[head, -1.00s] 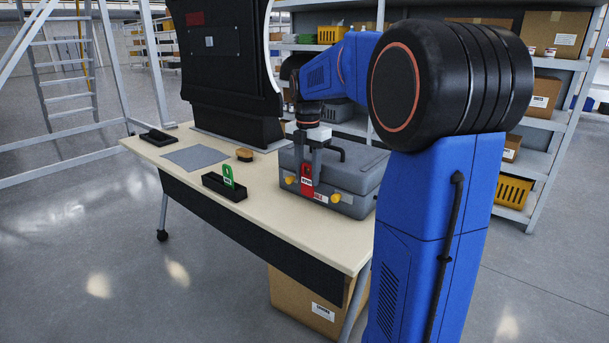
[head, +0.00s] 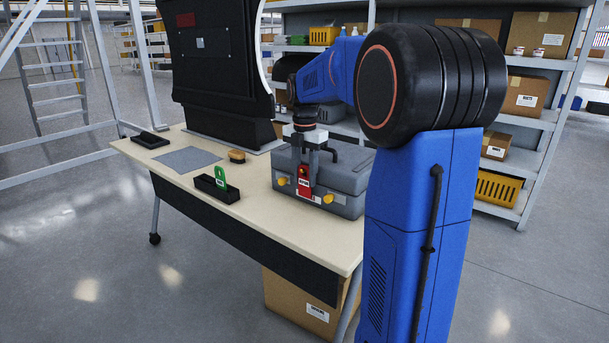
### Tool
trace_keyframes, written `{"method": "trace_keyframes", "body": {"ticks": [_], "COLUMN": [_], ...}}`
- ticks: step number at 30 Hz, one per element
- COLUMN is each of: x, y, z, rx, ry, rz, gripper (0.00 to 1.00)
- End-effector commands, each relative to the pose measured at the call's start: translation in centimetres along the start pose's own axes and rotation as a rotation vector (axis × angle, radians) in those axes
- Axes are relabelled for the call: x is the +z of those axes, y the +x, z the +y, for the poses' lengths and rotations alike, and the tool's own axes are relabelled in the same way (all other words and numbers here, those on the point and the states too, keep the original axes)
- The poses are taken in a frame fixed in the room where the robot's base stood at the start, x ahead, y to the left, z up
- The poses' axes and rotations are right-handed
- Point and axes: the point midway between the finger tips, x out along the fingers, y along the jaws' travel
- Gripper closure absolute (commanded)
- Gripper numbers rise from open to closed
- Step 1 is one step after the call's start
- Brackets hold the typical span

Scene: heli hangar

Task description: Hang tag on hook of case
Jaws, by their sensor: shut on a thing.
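A grey case (head: 348,180) with a black top handle and yellow latches on its front lies on the table. My gripper (head: 305,168) points down at the case's front side, shut on a red tag (head: 304,182) with a white label. The tag hangs upright before the front face, between the yellow latches. I cannot make out the hook; the fingers and tag cover that part of the front. Whether the tag touches the case cannot be told.
On the table (head: 255,205), a green tag (head: 220,174) stands in a black tray (head: 214,189) to the left. A grey mat (head: 187,160), a brush (head: 237,156) and a black panel (head: 210,70) are farther back. Shelves (head: 535,118) stand behind.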

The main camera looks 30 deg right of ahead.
Motion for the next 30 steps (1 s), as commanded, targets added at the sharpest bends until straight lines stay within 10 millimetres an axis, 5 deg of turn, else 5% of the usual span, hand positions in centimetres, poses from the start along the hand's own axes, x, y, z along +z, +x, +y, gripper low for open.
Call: {"method": "trace_keyframes", "body": {"ticks": [8,9,12,23,30], "x": [0.0,0.0,0.0,0.0,0.0], "y": [0.0,0.0,0.0,-0.4,-3.7], "z": [0.0,0.0,0.0,0.0,0.1], "rx": [0.000,0.000,0.000,0.000,0.003], "ry": [0.000,0.000,0.000,0.000,0.000], "rz": [0.000,0.000,0.000,0.000,-0.002], "gripper": [0.85,0.61,0.42,0.42,0.42]}}
